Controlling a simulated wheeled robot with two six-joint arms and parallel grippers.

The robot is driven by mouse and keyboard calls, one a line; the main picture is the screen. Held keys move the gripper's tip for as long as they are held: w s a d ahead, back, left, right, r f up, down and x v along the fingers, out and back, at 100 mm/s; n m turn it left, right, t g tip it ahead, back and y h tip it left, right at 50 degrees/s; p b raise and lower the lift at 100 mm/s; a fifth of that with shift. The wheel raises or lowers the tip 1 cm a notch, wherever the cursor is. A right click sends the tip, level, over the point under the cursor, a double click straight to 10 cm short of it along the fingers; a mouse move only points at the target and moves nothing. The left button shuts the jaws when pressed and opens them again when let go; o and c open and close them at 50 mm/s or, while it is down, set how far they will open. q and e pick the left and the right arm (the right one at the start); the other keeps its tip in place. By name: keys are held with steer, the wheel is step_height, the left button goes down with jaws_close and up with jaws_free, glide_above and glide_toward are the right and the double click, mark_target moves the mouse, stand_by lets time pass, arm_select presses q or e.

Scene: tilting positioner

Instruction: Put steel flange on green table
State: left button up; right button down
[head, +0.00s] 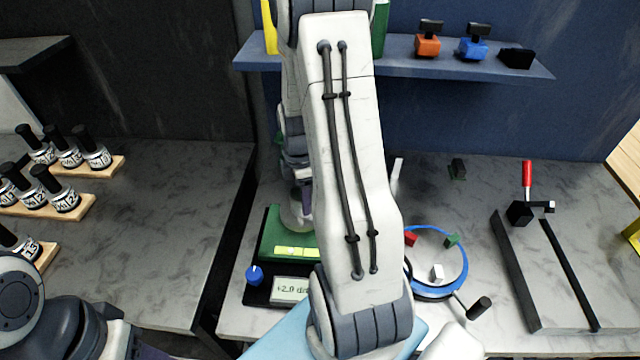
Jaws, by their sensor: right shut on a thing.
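The green table (270,246) is a small green block with a yellow label, behind a readout showing about +2.0. My right arm reaches up across the middle and bends down behind itself to my right gripper (300,198). That gripper is shut on the steel flange (294,217), a pale round piece at the table's back edge. My forearm hides part of the flange and table, so I cannot tell whether they touch. My left arm is at the lower left; only a sliver of what seems its gripper shows at the bottom edge, fingertips hidden.
A blue knob (254,275) and the readout (291,290) sit in front of the green table. A blue ring fixture (464,270) with small blocks is to the right. A dark-railed fixture with a red-handled clamp (527,175) stands further right. Bottle racks (75,207) fill the left bench.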

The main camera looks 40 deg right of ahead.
steer(key=shift+w+a+f, duration=0.2)
steer(key=shift+w, duration=0.05)
step_height(320, 180, down, 3)
steer(key=shift+r+p, duration=0.1)
steer(key=shift+p, duration=0.45)
steer(key=shift+f, duration=0.5)
steer(key=shift+f, duration=0.15)
steer(key=shift+c, duration=0.2)
jaws_free()
